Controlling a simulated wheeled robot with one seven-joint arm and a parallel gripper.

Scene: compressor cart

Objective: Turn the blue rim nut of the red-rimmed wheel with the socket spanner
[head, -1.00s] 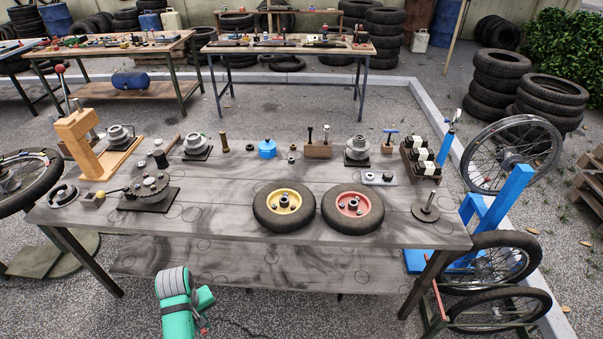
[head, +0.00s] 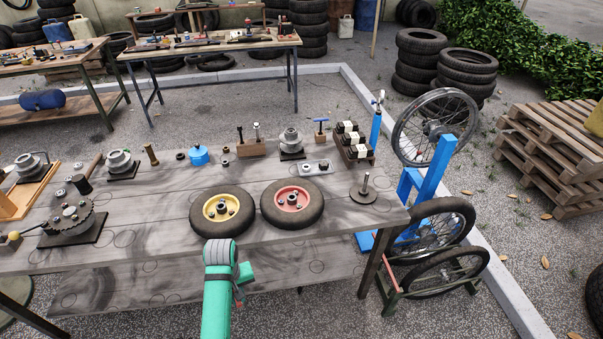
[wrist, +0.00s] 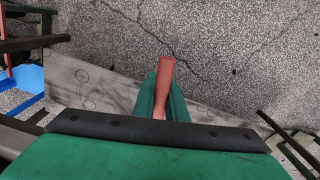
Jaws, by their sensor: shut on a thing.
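The red-rimmed wheel (head: 281,197) lies flat on the grey workbench (head: 150,215), with a dark tyre, a hub and several nuts. Which nut is blue is too small to tell. My gripper (head: 240,285) is in front of the bench, below and left of the wheel, largely hidden by my green arm. In the wrist view it is shut on a red, handle-like thing (wrist: 166,78), whose far end is not clear; I cannot tell whether this is the socket spanner. A blue T-handled tool (head: 321,121) stands in a wooden block behind the wheel.
A yellow-rimmed wheel (head: 214,203) lies just left of the red-rimmed one. The bench's front edge is clear.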

